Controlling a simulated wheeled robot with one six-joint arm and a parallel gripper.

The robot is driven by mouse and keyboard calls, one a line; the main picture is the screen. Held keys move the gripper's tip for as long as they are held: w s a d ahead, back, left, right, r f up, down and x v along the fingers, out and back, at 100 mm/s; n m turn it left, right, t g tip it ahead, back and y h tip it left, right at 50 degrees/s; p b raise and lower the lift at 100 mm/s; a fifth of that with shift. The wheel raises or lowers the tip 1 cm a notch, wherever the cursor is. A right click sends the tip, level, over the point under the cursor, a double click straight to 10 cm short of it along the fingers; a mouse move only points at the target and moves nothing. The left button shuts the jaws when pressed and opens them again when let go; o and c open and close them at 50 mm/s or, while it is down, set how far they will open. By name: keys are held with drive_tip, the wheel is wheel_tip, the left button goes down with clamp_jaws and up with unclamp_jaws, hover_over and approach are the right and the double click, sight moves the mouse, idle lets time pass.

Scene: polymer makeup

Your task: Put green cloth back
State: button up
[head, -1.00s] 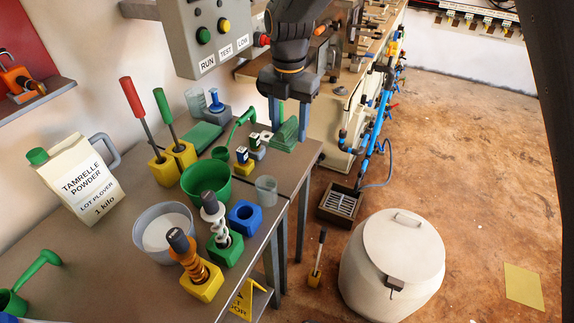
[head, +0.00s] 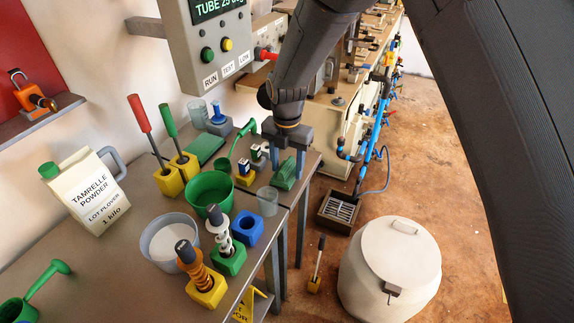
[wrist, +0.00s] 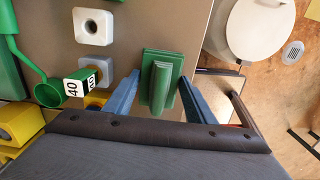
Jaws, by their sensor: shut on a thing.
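The green cloth (head: 284,176) is a dark green folded piece with a raised ridge along its middle, near the right edge of the grey table. In the wrist view the cloth (wrist: 157,98) lies between the two blue fingers. My gripper (head: 288,160) is shut on the ridge and points down; it also shows in the wrist view (wrist: 160,82). I cannot tell whether the cloth touches the table top (head: 140,240). A flat green pad (head: 205,147) lies farther back on the table, left of the gripper.
A clear cup (head: 267,200), a blue block (head: 247,228) and a green pot (head: 208,191) stand in front of the gripper. A control box (head: 215,45) hangs behind. A white bin (head: 390,268) is on the floor.

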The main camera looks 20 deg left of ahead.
sight(288, 162)
drive_tip(key=shift+f, duration=0.15)
drive_tip(key=o, duration=1)
wheel_tip(288, 162, up, 12)
drive_tip(key=b, duration=0.4)
drive_tip(key=shift+r, duration=0.2)
